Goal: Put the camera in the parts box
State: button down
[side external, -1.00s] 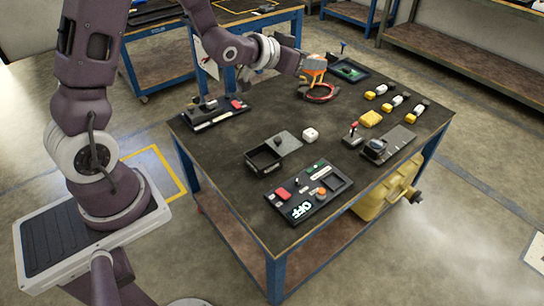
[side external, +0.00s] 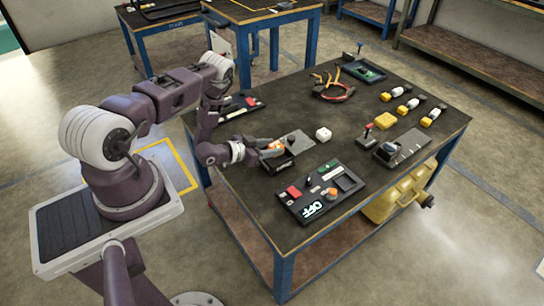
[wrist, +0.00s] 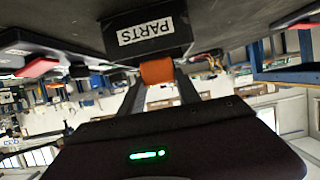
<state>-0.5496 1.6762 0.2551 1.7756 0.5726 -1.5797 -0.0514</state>
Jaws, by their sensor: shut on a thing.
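The parts box (side external: 287,165) is a small open black box on the table, with a grey plate beside it. In the wrist view its PARTS label (wrist: 146,31) appears upside down. My gripper (side external: 277,146) is at the box, low over its opening. It is shut on a small orange thing, apparently the camera (wrist: 157,71), which spans the gap between the fingertips in the wrist view. The camera appears just above the box's rim, and its details are too small to read. I cannot tell whether it touches the box. My gripper hides part of the opening.
A black panel (side external: 312,204) with red and orange controls lies in front of the box. The table between box and pliers is mostly clear.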

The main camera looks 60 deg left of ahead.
aim_at(271, 163)
notch_tip(271, 163, down, 4)
jog(key=shift+r, duration=0.1)
